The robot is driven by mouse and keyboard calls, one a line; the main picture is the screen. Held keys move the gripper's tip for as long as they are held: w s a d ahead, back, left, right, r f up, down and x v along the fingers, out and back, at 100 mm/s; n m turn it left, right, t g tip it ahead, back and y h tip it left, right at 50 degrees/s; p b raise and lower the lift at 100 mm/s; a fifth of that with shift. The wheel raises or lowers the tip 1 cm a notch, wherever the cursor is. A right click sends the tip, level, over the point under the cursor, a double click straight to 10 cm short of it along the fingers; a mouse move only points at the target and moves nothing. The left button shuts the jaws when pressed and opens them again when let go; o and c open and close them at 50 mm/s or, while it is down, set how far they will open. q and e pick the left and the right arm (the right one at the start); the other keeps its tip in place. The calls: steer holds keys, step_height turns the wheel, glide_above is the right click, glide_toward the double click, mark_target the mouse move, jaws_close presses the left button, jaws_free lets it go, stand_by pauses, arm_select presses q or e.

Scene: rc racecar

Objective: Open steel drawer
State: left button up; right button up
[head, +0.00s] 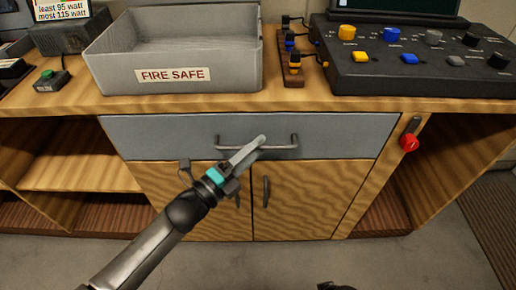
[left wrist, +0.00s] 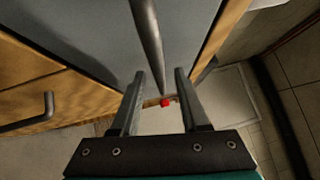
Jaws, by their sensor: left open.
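The steel drawer (head: 345,135) is a grey-blue front set under the wooden worktop, and it looks closed. Its bar handle (head: 282,148) runs across the middle. My left gripper (head: 262,140) is at the handle in the head view, its fingers overlapping the bar. In the left wrist view the handle (left wrist: 148,45) comes down from the top, and its lower end lies between the two open fingers of my left gripper (left wrist: 158,85). I cannot tell if the fingers touch it. The drawer front (left wrist: 90,35) fills the upper left there. My right gripper is not clearly seen.
A grey bin (head: 225,80) labelled FIRE SAFE and a control panel (head: 420,75) with coloured knobs stand on the worktop. A red knob (head: 408,142) hangs right of the drawer. Wooden cabinet doors (head: 300,195) with handles are below. Open shelves flank them.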

arm_select(q)
steer(key=shift+w+d+r, duration=0.1)
steer(key=shift+w+d, duration=0.3)
jaws_close()
stand_by(1.3)
